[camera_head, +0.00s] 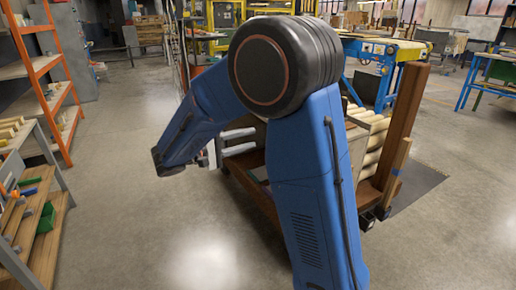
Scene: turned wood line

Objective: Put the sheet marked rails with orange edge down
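I cannot make out a sheet marked rails or an orange sheet edge in the head view. My blue arm fills the middle of the picture and bends down to the left, ending in a dark joint. My gripper cannot be made out, and the arm hides part of what lies behind it. A small pale piece with a reddish part (208,155) shows beside the forearm; I cannot tell what it is.
A wooden cart (254,187) with pale rollers or turned rods (372,158) and a tall brown post (404,120) stands behind my arm. The floor (130,200) between is clear.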

